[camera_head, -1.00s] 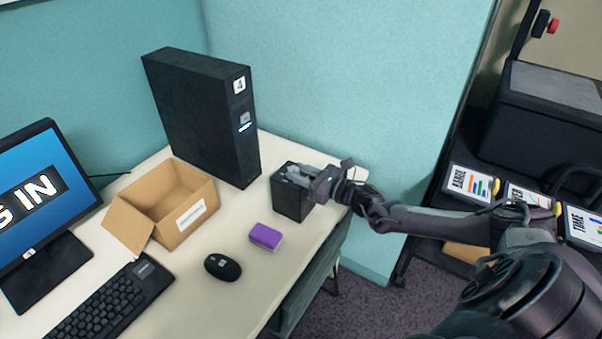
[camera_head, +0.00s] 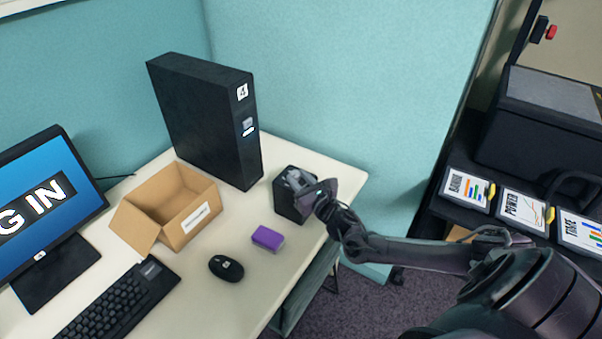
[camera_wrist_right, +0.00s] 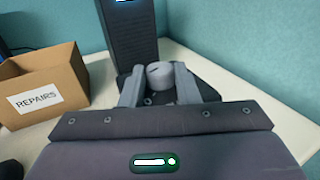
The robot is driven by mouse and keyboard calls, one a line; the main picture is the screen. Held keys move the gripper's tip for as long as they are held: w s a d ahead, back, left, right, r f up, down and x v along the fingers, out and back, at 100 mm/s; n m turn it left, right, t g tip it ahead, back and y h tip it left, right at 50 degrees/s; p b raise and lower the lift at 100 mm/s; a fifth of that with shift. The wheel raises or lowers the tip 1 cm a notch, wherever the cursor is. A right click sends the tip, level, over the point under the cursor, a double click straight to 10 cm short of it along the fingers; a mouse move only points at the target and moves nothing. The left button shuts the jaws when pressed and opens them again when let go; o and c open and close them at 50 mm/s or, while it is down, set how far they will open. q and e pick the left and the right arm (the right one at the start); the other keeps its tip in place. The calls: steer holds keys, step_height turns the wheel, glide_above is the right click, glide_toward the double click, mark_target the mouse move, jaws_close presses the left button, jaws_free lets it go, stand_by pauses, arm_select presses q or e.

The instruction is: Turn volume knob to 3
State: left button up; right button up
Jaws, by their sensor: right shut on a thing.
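The volume knob (camera_wrist_right: 160,74) is a grey round knob on a small black speaker box. The box (camera_head: 286,205) stands upright on the desk near its right end. My right gripper (camera_head: 297,180) reaches over the box from the right and is shut on the knob. In the right wrist view, its two grey fingers (camera_wrist_right: 159,84) sit on either side of the knob. Any scale marks or number around the knob are hidden or too small to read. My left gripper is not in view.
A black computer tower (camera_head: 205,125) stands behind the box. An open cardboard box (camera_head: 185,228) labelled REPAIRS, a purple block (camera_head: 267,238), a mouse (camera_head: 226,268), a keyboard (camera_head: 118,299) and a monitor (camera_head: 40,205) occupy the desk (camera_head: 215,310). A teal partition (camera_head: 340,90) closes the back.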

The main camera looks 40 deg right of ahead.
steer(key=m+h, duration=0.2)
steer(key=h, duration=0.1)
steer(key=a+m+g+h+p, duration=0.1)
steer(key=m+h, duration=0.1)
steer(key=h, duration=0.2)
steer(key=shift+w+a+m+g, duration=0.1)
steer(key=shift+a+m+g, duration=0.05)
steer(key=shift+m+g, duration=0.2)
steer(key=m+h, duration=0.1)
steer(key=m+g+h, duration=0.2)
steer(key=shift+w+a+h, duration=0.2)
steer(key=shift+a+h, duration=0.05)
steer(key=shift+h, duration=0.05)
steer(key=g+h, duration=0.1)
steer(key=m+g+h, duration=0.1)
steer(key=m+g+h+b, duration=0.1)
steer(key=shift+w+a+f+m, duration=0.2)
steer(key=shift+f+m, duration=0.05)
steer(key=shift+w+a+r+m+g+h+b, duration=0.1)
steer(key=shift+m+g+h+b, duration=0.4)
steer(key=shift+g, duration=0.3)
steer(key=shift+w+m+g+h+b, duration=0.1)
steer(key=shift+m+g+h+b, duration=0.3)
steer(key=shift+m+g+h, duration=0.25)
steer(key=shift+r+m+g+b, duration=0.1)
steer(key=shift+m+g+b, duration=0.35)
steer(key=shift+g, duration=0.35)
steer(key=shift+w+r+g+h, duration=0.1)
steer(key=shift+g+h, duration=0.2)
steer(key=shift+h, duration=0.05)
